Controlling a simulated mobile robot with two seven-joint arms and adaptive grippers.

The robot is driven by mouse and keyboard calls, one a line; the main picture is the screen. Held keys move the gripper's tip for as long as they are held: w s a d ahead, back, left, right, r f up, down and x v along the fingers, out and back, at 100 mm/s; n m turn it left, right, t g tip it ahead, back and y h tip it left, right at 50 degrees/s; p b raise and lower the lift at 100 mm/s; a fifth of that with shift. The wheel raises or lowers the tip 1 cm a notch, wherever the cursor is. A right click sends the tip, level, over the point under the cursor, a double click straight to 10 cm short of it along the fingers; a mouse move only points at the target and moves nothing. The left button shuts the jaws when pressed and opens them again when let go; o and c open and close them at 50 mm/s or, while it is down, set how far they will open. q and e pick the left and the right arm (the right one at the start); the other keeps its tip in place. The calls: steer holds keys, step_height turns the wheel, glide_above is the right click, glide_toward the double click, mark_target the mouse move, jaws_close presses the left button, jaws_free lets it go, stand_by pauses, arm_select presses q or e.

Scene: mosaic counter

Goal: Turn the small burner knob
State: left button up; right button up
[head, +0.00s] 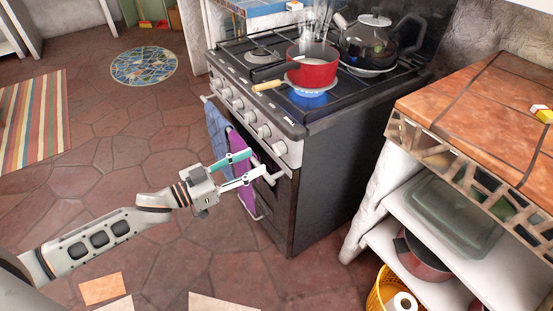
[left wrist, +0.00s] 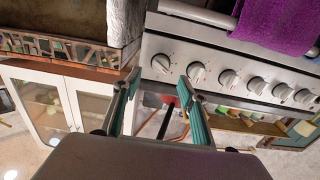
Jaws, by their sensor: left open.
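The stove (head: 330,165) has a row of pale knobs on its front panel. My left gripper (head: 259,162) is open and empty in front of the panel's near end, close to the nearest knob (head: 280,147). In the left wrist view the knobs run across the panel. The leftmost knob (left wrist: 161,63) lies between and beyond my open fingertips (left wrist: 159,85), apparently apart from them. Which knob belongs to the small burner cannot be told. My right gripper is not seen.
A steaming red pot (head: 312,70) stands over a blue flame (head: 310,98), its wooden handle pointing left. A dark kettle (head: 368,42) stands behind it. Blue (head: 216,130) and purple (head: 238,150) towels hang at the oven front. A tiled counter (head: 480,100) stands right.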

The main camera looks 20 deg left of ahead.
mark_target(279, 149)
arm_select(q)
steer(key=shift+b+x, duration=0.45)
steer(key=shift+x, duration=3.35)
steer(key=c, duration=1.1)
